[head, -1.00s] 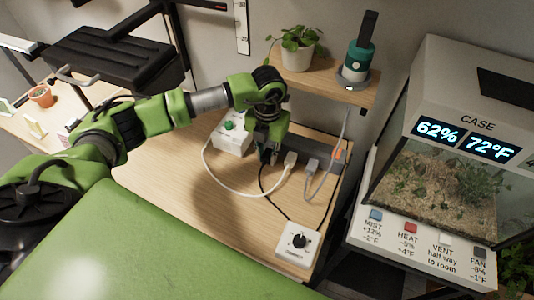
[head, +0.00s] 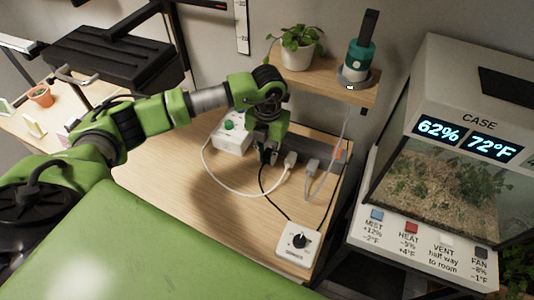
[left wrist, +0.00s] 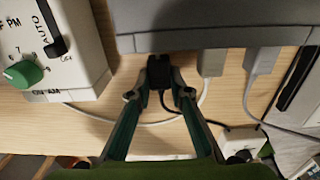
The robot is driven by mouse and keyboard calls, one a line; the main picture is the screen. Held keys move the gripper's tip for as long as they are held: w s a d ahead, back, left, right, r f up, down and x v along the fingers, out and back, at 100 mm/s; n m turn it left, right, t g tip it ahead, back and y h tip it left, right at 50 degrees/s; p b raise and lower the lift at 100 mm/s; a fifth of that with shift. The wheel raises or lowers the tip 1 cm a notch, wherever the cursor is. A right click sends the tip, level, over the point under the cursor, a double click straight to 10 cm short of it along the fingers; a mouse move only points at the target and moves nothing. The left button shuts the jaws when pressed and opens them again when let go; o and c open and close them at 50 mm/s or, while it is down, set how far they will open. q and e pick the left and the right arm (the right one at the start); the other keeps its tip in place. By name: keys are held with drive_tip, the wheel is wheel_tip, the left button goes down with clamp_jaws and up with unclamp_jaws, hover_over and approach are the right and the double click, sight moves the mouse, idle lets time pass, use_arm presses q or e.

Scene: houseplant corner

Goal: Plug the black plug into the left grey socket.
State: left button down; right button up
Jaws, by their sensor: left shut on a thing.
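The black plug (left wrist: 158,72) is between the fingertips of my left gripper (left wrist: 160,94), which is shut on it. In the left wrist view its front end is at the lower edge of the grey power strip (left wrist: 220,28), in line with the strip's left part. I cannot tell whether it sits in the left socket or only meets the face. In the head view my left gripper (head: 268,154) points down at the strip (head: 328,149) and hides most of the plug and the left socket. My right gripper is not in view.
A white plug (head: 290,158) and a grey plug (head: 311,165) sit at the strip, right of my gripper. A white timer box with a green knob (head: 229,125) stands to the left. A white dial box (head: 298,243) lies nearer, with the black cord running to it.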

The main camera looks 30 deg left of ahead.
use_arm(q)
drive_tip(key=shift+w+b, duration=0.45)
drive_tip(key=shift+w, duration=0.25)
idle(0.3)
drive_tip(key=c, duration=1.8)
unclamp_jaws()
drive_tip(key=shift+s, duration=0.1)
